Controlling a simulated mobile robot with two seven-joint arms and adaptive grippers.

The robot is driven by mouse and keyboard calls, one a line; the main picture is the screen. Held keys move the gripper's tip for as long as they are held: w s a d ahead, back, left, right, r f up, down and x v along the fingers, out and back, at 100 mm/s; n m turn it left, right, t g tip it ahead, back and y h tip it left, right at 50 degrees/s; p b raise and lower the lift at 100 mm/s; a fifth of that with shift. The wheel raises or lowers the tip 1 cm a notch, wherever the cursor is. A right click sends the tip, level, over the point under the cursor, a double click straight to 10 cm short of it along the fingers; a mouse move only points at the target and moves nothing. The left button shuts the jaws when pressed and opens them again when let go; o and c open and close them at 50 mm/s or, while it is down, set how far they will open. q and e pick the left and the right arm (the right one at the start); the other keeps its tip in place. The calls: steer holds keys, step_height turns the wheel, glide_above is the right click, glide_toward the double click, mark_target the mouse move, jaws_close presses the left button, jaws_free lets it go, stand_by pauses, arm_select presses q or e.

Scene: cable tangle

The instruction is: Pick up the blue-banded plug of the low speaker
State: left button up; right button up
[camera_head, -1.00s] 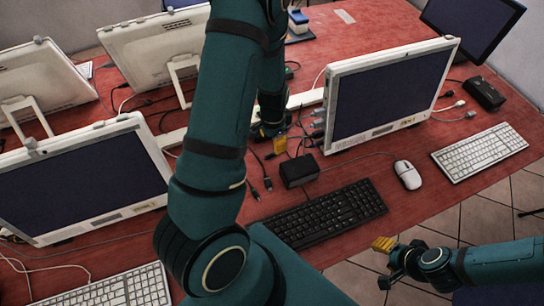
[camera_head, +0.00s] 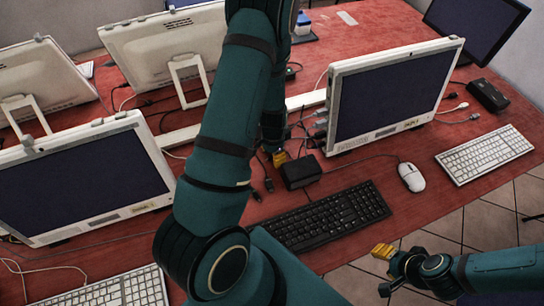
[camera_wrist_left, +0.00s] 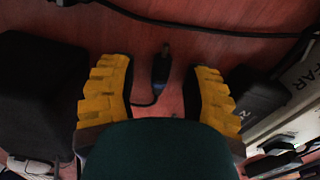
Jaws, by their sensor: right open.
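The low speaker is probably the small black box (camera_head: 300,173) behind the black keyboard. My left gripper (camera_head: 279,159) is low over the red table just left of this box, partly hidden by my own arm. In the left wrist view its yellow fingers (camera_wrist_left: 163,92) are open and apart. A dark plug (camera_wrist_left: 161,68) with a thin cable lies on the table, seen between the fingers with clear gaps on both sides. My right gripper (camera_head: 383,251) is open and empty off the table's front edge.
Loose plugs and cables (camera_head: 262,186) lie left of the black box. A monitor (camera_head: 390,95) stands to the right, and the black keyboard (camera_head: 333,214) lies in front. In the left wrist view, dark blocks (camera_wrist_left: 38,92) flank the fingers closely.

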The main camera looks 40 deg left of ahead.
arm_select(q)
steer(key=c, duration=0.7)
steer(key=shift+o, duration=0.2)
step_height(320, 180, up, 10)
steer(key=shift+r+p, duration=0.1)
steer(key=shift+p, duration=1.1)
jaws_close()
steer(key=s+d+f+m+p, duration=0.1)
steer(key=s+p, duration=0.7)
steer(key=s, duration=0.8)
steer(key=shift+s+d+m+p, duration=0.4)
steer(key=shift+d+m, duration=0.1)
steer(key=shift+d, duration=0.3)
